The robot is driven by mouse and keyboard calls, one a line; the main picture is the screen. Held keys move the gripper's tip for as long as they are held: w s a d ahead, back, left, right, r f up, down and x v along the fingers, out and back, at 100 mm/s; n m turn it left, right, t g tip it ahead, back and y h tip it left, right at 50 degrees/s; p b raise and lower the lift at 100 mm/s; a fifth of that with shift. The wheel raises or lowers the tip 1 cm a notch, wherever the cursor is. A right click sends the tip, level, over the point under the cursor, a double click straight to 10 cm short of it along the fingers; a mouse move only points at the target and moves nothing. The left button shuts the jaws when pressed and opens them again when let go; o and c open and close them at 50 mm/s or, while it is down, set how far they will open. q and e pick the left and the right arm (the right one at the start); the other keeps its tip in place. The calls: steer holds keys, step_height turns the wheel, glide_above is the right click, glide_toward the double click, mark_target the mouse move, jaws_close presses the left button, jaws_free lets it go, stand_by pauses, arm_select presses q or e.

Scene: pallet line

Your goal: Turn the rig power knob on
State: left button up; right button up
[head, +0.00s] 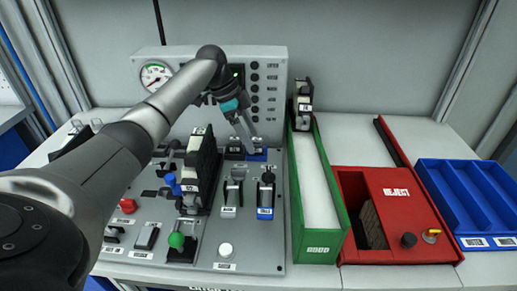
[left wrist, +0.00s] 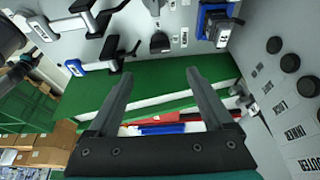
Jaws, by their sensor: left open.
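My left gripper (head: 246,139) is at the back of the grey control panel (head: 250,247), close to the panel's upright face. In the left wrist view its two fingers (left wrist: 156,76) are spread with nothing between them. A dark control (head: 235,150) and a blue-based control (head: 258,154) are beside the fingertips. In the left wrist view a black knob-like part (left wrist: 160,43) and the blue-based control (left wrist: 214,25) lie beyond the fingers. My right gripper is not in view.
A pressure gauge (head: 156,76) and a column of black buttons (head: 255,90) are on the upright face. Levers, including a green-knobbed one (head: 177,240), stand in front. A green channel (head: 334,220), red box (head: 420,240) and blue tray (head: 455,180) are at right.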

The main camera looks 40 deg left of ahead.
arm_select(q)
steer(key=shift+v, duration=1.45)
